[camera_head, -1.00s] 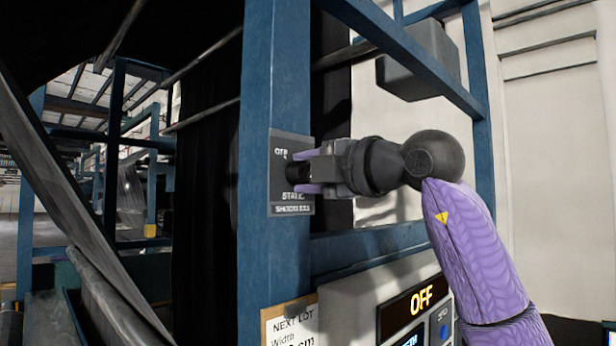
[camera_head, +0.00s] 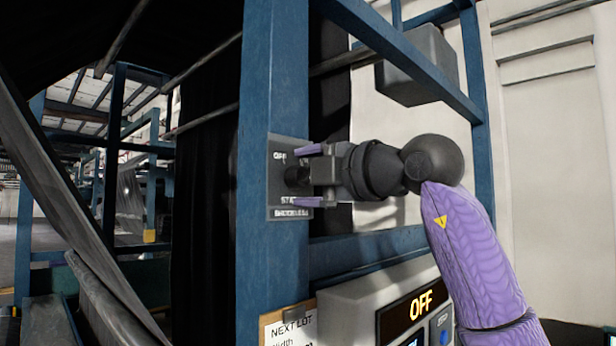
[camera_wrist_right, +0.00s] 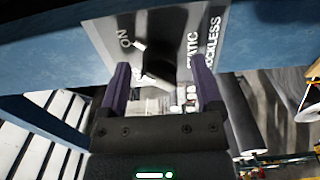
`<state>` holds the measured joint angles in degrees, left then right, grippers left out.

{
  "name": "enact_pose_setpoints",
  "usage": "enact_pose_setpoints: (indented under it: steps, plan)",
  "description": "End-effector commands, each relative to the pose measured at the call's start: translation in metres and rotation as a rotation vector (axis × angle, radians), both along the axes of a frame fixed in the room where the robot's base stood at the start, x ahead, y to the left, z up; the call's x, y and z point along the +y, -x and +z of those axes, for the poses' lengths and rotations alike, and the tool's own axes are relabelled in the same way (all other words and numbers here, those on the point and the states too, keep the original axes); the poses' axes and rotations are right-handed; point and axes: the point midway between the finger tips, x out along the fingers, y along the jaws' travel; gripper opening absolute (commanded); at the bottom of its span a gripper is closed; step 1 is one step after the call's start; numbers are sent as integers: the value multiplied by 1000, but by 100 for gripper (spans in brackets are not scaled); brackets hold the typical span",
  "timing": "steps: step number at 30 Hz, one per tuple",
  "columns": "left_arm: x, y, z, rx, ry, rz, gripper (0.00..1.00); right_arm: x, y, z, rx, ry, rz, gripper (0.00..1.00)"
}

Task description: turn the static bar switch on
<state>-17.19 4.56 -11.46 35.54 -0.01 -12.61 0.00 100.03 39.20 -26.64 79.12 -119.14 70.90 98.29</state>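The static bar switch is a black round knob (camera_head: 294,178) on a grey plate (camera_head: 277,206) fixed to a blue post. The plate carries OFF and STATIC SHOCKLESS lettering in the head view. In the right wrist view the knob (camera_wrist_right: 158,66) has a white pointer mark (camera_wrist_right: 139,45) beside the ON lettering. My right gripper (camera_head: 304,176) is open at the plate. Its purple fingers stand on either side of the knob, with gaps visible in the right wrist view (camera_wrist_right: 160,62). My left gripper is not in view.
Below is a control panel with an orange OFF display (camera_head: 408,304) and a blue button (camera_head: 444,334). A NEXT LOT paper (camera_head: 288,330) hangs on the post. A blue crossbar (camera_head: 410,55) and grey box (camera_head: 420,68) are above my right arm.

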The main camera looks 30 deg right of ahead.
Motion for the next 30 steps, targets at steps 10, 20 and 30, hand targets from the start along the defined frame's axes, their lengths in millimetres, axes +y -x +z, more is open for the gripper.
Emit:
enact_pose_setpoints:
  steps: [10, 20, 30]
  plan:
    - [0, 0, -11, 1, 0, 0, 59, -6, 17, -3, -4, 1, 0, 83]
    - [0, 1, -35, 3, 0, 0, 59, -30, 86, -2, -2, 0, -2, 83]
    - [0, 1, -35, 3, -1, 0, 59, -33, 94, 0, 1, 0, 0, 83]
